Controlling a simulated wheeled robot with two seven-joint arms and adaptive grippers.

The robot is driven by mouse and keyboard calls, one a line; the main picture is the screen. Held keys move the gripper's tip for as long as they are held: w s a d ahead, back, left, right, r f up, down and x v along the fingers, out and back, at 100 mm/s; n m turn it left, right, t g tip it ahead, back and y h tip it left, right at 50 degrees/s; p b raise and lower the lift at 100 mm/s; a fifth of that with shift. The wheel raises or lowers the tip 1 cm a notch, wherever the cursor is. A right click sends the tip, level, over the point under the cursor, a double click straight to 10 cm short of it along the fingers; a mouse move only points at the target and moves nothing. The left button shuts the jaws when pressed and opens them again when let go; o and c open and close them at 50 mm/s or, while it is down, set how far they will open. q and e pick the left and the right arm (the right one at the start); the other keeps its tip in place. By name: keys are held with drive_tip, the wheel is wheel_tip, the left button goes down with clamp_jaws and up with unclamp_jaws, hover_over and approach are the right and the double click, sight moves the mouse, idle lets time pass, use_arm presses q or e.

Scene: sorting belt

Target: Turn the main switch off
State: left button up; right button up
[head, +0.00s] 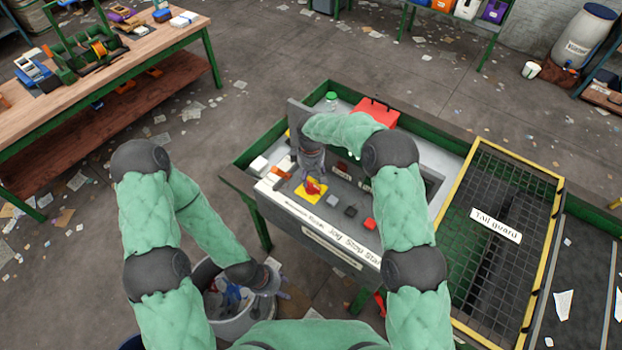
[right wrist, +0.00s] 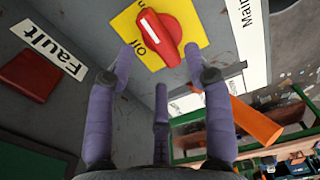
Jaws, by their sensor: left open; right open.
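The main switch is a red rotary knob on a yellow plate. In the head view the main switch (head: 313,187) is on the left part of the control panel (head: 300,211). In the right wrist view the red knob (right wrist: 160,36) has a white line along it and sits tilted on its yellow plate (right wrist: 192,18); part of the word "off" shows beside it. My right gripper (head: 312,172) is just above the switch, its fingers (right wrist: 170,65) open and apart around the knob's near side, with nothing held. My left gripper (head: 277,288) is open and low, over a round bin.
Grey, black and red buttons (head: 369,223) line the panel to the right of the switch. A "Fault" label (right wrist: 48,50) is near the switch. An orange handle (right wrist: 255,118) sticks out beside the panel. A yellow-framed tail guard (head: 461,180) stands to the right.

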sight(312, 187)
drive_tip(key=f, duration=0.2)
drive_tip(key=shift+s+f, duration=0.2)
drive_tip(key=shift+f, duration=0.15)
drive_tip(key=shift+w+f+p, duration=0.15)
drive_tip(key=shift+f+p, duration=0.15)
drive_tip(key=shift+f, duration=0.05)
clamp_jaws()
